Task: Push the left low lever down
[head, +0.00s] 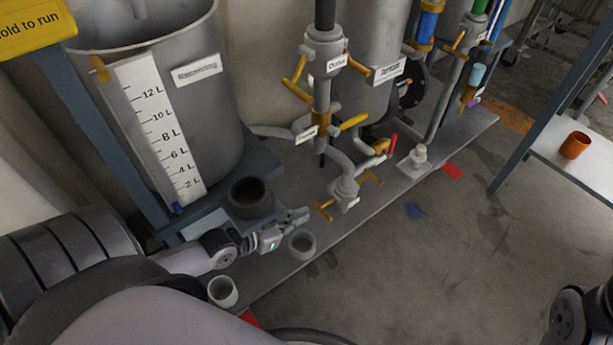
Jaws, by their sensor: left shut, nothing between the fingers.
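The left low lever (324,210) is a small yellow handle on the left side of a grey valve body (346,190) low on the pipework. A second low yellow lever (371,178) sits on the right side of that valve. My left gripper (298,216) reaches in from the left, shut and empty. Its fingertips are just left of the left low lever, with a small gap in the picture; I cannot tell the depth between them. My right gripper is out of view; only part of my right arm shows at the lower right.
A dark cup (251,199) and a grey cup (302,244) are close around my left gripper. A white cup (223,291) stands nearer. A grey tank (210,110) with a litre scale rises behind. A red-handled valve (392,145) is further right. Open floor (440,260) lies to the right.

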